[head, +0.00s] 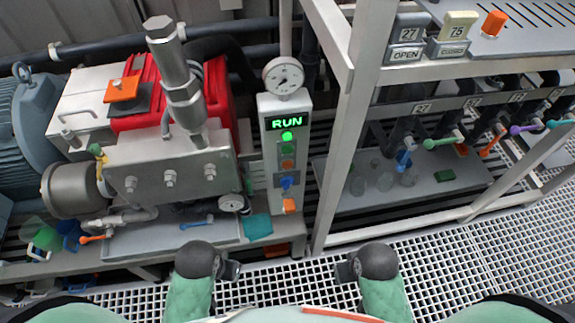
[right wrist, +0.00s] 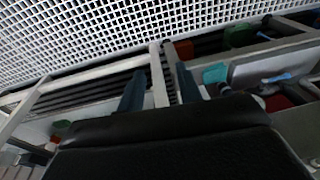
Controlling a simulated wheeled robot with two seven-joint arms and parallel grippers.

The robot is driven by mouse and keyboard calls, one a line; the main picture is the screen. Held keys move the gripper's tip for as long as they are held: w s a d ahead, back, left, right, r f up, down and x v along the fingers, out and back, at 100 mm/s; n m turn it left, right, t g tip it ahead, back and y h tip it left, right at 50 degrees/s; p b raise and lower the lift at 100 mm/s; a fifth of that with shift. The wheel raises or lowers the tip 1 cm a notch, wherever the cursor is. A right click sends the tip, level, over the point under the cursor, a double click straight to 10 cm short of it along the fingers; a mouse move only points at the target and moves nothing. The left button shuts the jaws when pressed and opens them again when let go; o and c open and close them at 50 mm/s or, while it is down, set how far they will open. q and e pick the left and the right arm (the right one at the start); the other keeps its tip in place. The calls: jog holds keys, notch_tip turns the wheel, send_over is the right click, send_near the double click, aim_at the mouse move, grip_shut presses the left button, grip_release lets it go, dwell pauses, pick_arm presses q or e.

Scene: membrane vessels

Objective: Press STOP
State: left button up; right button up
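A narrow pale control panel (head: 286,150) stands upright in the middle of the head view. Its display (head: 286,123) reads RUN in green, and a bright green light (head: 287,137) glows below it. I cannot read a STOP label. My left gripper (head: 232,270) is below and left of the panel, apart from it; its finger gap is unclear. My right gripper (head: 343,271) is below and right, empty, with fingers apart in the right wrist view (right wrist: 160,85).
A round gauge (head: 284,75) sits above the panel. A red and metal pump unit (head: 170,165) stands to its left. A grey frame post (head: 350,120) rises close on its right, beside valves with coloured handles (head: 440,143). White floor grating (head: 290,275) lies in front.

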jog(key=shift+w+r, duration=0.1)
jog(key=shift+w, duration=0.1)
grip_shut()
jog(key=shift+w, duration=0.2)
jog(key=shift+w+r, duration=0.15)
jog(key=shift+s+f, duration=0.2)
jog(key=shift+s, duration=0.3)
jog(key=shift+w+r, duration=0.2)
jog(key=shift+w, duration=0.25)
